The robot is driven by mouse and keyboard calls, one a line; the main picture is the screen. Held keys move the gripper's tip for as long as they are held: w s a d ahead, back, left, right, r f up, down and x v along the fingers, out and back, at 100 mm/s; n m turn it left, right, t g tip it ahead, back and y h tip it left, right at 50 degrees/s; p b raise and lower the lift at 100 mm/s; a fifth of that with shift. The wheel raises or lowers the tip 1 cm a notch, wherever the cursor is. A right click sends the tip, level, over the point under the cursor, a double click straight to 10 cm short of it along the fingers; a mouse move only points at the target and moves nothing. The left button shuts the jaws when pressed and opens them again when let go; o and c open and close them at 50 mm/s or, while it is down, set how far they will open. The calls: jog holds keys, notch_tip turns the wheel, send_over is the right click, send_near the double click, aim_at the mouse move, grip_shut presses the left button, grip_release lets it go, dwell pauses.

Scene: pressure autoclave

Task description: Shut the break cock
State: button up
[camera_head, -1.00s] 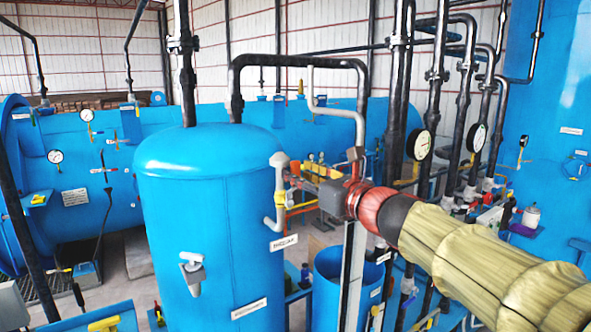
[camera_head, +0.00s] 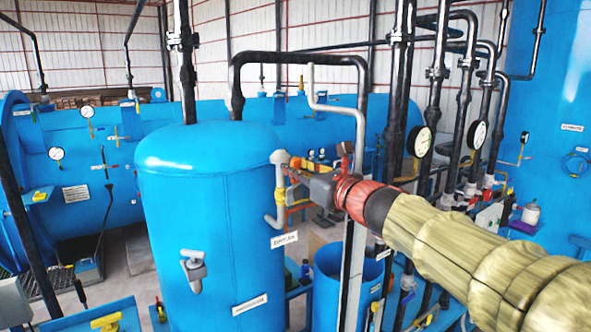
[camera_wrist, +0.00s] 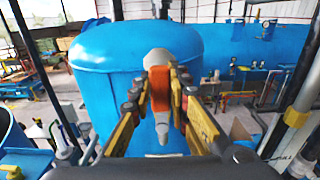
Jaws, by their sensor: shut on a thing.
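A grey pipe bend (camera_head: 280,205) stands at the right side of the upright blue tank (camera_head: 205,215). In the wrist view its rounded top (camera_wrist: 158,58) shows straight ahead, with its lower end below the fingers. An orange handle (camera_wrist: 159,82), seemingly that of the break cock on this pipe, sits between my fingertips. My gripper (camera_wrist: 160,95) is shut on this handle, with a yellow-and-black finger on each side. In the head view my gripper (camera_head: 294,172) reaches the pipe from the right. The handle is mostly hidden there, so I cannot tell its exact angle.
A thin grey pipe (camera_head: 335,108) and a black pipe (camera_head: 300,60) rise close behind my wrist. A blue open drum (camera_head: 335,265) stands below my arm. Several dark pipes with gauges (camera_head: 419,141) stand to the right. A long horizontal blue vessel (camera_head: 75,150) lies behind.

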grip_shut()
dwell(0.5)
jog(key=s+a+f+n+b, duration=0.5)
jog(key=a+f+n+b, duration=0.2)
jog(key=n+b, duration=1.1)
notch_tip(320, 180, down, 2)
jog(key=b, duration=0.7)
jog(key=shift+a, duration=0.25)
jog(key=shift+f, duration=0.25)
jog(key=o, duration=0.7)
grip_release()
jog(key=shift+r, duration=0.1)
jog(key=shift+c, duration=0.2)
jog(key=shift+s, duration=0.1)
jog(key=v, duration=1.2)
